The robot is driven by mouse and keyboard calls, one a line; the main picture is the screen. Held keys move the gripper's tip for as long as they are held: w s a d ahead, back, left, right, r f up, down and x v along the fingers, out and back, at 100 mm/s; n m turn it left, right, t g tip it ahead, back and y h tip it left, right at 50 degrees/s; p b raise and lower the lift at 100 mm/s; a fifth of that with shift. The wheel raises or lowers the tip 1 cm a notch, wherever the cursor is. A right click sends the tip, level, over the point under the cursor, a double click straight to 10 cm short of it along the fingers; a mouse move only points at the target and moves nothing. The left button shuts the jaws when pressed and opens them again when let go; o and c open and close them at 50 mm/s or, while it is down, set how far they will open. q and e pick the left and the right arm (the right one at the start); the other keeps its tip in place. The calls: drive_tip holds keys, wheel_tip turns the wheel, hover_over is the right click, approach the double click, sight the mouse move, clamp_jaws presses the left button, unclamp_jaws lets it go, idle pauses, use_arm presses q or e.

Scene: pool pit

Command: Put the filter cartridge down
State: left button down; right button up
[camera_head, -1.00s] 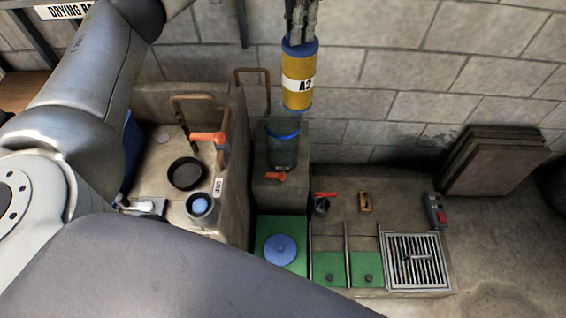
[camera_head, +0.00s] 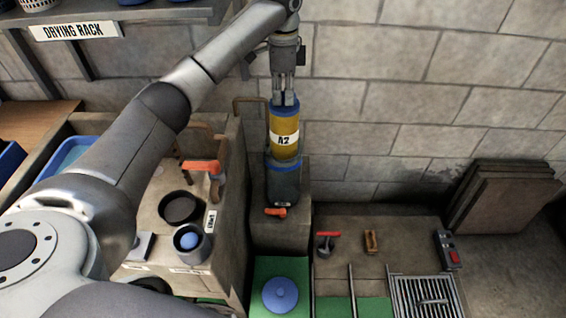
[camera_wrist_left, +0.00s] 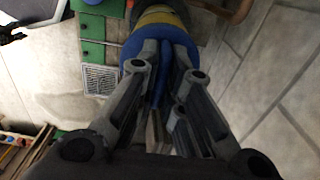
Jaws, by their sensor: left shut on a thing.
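The filter cartridge (camera_head: 285,133) is yellow with blue end caps and a white "A2" label. It stands upright at the dark housing (camera_head: 284,184) with the blue rim, on the stone ledge. Its lower end meets the rim; I cannot tell how far inside it sits. My left gripper (camera_head: 285,99) is above it and shut on its top. In the left wrist view the fingers (camera_wrist_left: 162,85) close on the cartridge's blue top (camera_wrist_left: 160,42). My right gripper is not in view.
A red-handled valve (camera_head: 276,211) is at the housing's foot. To the left are a black bowl (camera_head: 180,207), a grey cup (camera_head: 191,242) and an orange-handled pipe (camera_head: 201,166). A blue lid (camera_head: 281,294) lies on green matting in front. A floor grate (camera_head: 424,297) is at right.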

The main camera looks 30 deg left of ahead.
sight(283, 121)
use_arm(q)
wheel_tip(283, 121, down, 17)
drive_tip(key=shift+r, duration=0.15)
drive_tip(key=shift+f, duration=2.15)
drive_tip(key=shift+f+b, duration=0.3)
drive_tip(key=c, duration=1.9)
unclamp_jaws()
drive_tip(key=o, duration=0.4)
drive_tip(key=shift+c, duration=0.2)
wheel_tip(283, 121, up, 13)
drive_tip(key=shift+f+p, duration=0.15)
drive_tip(key=shift+p, duration=0.15)
